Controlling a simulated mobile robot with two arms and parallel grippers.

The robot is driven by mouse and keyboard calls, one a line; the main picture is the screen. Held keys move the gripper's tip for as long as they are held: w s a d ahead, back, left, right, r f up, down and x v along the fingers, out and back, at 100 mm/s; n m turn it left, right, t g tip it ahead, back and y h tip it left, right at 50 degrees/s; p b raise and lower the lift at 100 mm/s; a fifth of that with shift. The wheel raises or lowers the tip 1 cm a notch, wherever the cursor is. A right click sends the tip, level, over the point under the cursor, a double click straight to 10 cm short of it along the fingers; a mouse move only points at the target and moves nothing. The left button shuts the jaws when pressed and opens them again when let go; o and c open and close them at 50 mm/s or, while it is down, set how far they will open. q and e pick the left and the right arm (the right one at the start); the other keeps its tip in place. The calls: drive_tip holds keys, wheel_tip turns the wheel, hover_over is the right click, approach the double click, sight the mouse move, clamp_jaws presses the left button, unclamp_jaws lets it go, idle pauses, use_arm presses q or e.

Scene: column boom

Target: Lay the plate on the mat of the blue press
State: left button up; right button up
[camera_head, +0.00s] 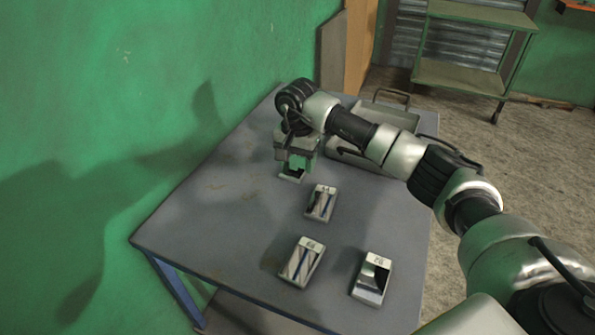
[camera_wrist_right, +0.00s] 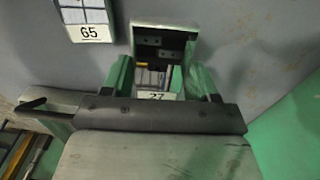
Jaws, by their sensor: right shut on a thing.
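My right gripper (camera_head: 297,168) is over the far part of the grey table (camera_head: 215,195), pointing down. In the right wrist view its two green fingers (camera_wrist_right: 160,82) are on either side of a small open box (camera_wrist_right: 164,32) and shut on it. The box has a label that seems to read 27, and small parts show inside. In the head view this box is mostly hidden by the fingers, and I cannot tell whether it touches the table. I see no plate, mat or blue press in either view. My left gripper is not in view.
Three similar small boxes stand nearer on the table: one (camera_head: 321,203) close to the gripper, one (camera_head: 301,262) at the front, one (camera_head: 373,277) front right. A grey handled tray (camera_head: 390,115) is behind my arm. A green wall borders the left; a green cart (camera_head: 460,78) stands beyond.

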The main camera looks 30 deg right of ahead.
sight(297, 164)
drive_tip(key=shift+f, duration=1.85)
drive_tip(key=shift+f, duration=0.15)
drive_tip(key=o, duration=1.1)
drive_tip(key=shift+c, duration=0.2)
